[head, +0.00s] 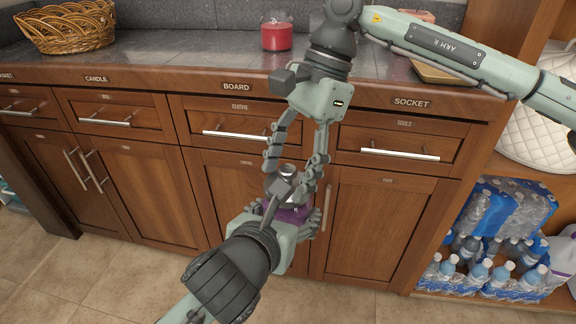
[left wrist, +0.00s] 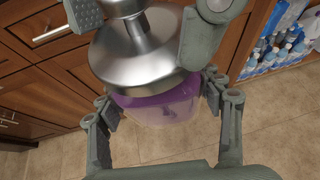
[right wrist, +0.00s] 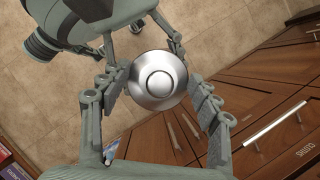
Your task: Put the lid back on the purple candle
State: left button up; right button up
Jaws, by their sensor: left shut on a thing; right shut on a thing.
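The purple candle (left wrist: 165,108) is in a clear jar, held upright off the floor in my left gripper (left wrist: 160,96), whose fingers close on both sides of it. In the head view only a purple strip of the candle (head: 290,214) shows behind the left wrist. The silver lid (left wrist: 143,52) has a round knob and sits right over the jar's mouth. My right gripper (right wrist: 158,86) is shut on the lid, which also shows in the right wrist view (right wrist: 158,78). I cannot tell whether lid and jar touch all round.
Both grippers are in front of the wooden cabinets (head: 230,195). On the grey counter (head: 190,50) stand a red candle (head: 276,34) and a wicker basket (head: 66,26). Bottled water packs (head: 500,225) fill the shelf at right. The tiled floor (head: 60,275) is clear.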

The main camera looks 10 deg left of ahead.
jog(key=o, duration=1.2)
jog(key=shift+o, duration=0.2)
jog(key=v, duration=1.2)
